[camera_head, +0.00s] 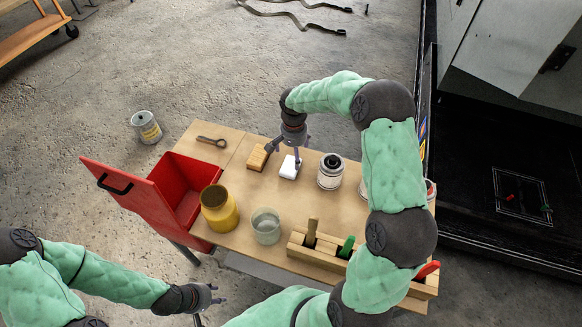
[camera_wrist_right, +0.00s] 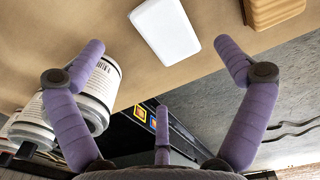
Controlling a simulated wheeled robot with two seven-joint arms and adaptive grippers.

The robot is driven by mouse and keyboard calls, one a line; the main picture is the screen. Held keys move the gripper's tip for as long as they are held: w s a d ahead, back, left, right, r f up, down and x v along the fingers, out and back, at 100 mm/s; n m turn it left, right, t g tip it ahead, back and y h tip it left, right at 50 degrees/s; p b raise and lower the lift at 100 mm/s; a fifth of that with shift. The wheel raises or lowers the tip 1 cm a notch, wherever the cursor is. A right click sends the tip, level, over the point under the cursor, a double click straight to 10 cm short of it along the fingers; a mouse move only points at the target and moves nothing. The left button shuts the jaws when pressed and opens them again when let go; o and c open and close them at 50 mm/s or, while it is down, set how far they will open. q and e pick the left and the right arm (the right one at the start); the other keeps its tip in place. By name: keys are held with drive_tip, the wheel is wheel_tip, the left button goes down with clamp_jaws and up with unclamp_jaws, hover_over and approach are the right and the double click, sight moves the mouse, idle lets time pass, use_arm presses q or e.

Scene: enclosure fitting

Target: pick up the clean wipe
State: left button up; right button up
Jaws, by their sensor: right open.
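The clean wipe is a small white block-like pad (camera_head: 289,167) lying on the wooden table, near its far edge. It also shows in the right wrist view (camera_wrist_right: 166,31), flat on the table top. My right gripper (camera_head: 285,151) is open and empty, with its fingers just above and beside the white pad in the head view. In the right wrist view the fingers (camera_wrist_right: 160,60) are spread wide, with the pad beyond and between the tips. My left gripper (camera_head: 206,298) is off the table at the lower left; its fingers look spread and empty.
A tan wooden block (camera_head: 258,157) lies left of the pad, and a white labelled can (camera_head: 330,171) stands to its right. A yellow jar (camera_head: 219,208), a glass cup (camera_head: 266,226), a wooden tool holder (camera_head: 370,266) and a red bin (camera_head: 187,190) surround the table's clear middle.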

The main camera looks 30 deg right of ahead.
sight(291, 167)
wheel_tip(291, 167, down, 2)
drive_tip(key=shift+f, duration=0.15)
drive_tip(key=shift+d+f+b, duration=0.1)
drive_tip(key=shift+f+b, duration=1.4)
drive_tip(key=shift+f, duration=1.1)
drive_tip(key=shift+c, duration=0.3)
drive_tip(key=c, duration=0.7)
